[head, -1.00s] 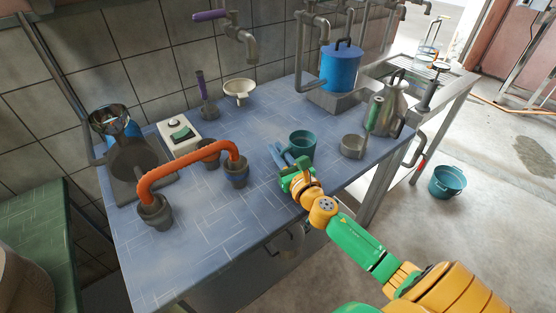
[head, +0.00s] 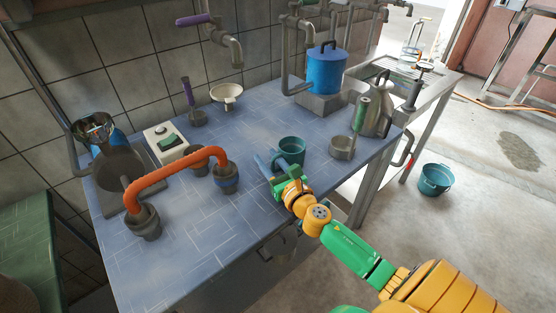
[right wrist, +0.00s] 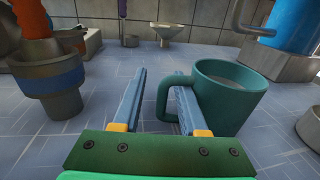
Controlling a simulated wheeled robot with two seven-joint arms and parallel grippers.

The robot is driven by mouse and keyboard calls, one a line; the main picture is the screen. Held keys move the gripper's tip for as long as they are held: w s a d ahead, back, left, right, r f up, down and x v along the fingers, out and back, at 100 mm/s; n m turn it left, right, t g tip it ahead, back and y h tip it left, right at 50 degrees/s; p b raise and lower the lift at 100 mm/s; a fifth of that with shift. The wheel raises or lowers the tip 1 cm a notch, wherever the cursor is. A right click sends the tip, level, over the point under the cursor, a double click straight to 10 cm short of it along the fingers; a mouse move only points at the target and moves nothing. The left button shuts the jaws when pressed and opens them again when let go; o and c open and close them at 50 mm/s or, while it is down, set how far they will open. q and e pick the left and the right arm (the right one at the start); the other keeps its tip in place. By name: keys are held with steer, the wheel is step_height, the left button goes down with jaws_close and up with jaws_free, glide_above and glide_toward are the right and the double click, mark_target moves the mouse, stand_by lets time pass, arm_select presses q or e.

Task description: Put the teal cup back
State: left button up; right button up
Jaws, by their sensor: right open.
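The teal cup (head: 292,149) stands upright on the blue tiled table near its front edge; it also shows in the right wrist view (right wrist: 232,92). Its handle points to the left in the wrist view. My right gripper (head: 266,156) is open beside the cup, low over the table. In the right wrist view, the handle's outer bar lies between the two fingers (right wrist: 160,74), close to the right finger, which overlaps the handle loop. Whether the finger touches the handle, I cannot tell. My left gripper is not in view.
An orange hose (head: 175,165) joins metal fittings to the left. A metal bowl (head: 342,148) and a steel jug (head: 374,118) stand right of the cup. A blue pot (head: 326,70) and a white funnel (head: 227,94) are behind. Clear table lies left of the cup.

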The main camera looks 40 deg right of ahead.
steer(key=s, duration=0.3)
steer(key=s+b, duration=0.1)
steer(key=s, duration=0.3)
steer(key=s+a, duration=0.1)
steer(key=s, duration=0.2)
steer(key=shift+s+b, duration=0.3)
steer(key=shift+s, duration=0.3)
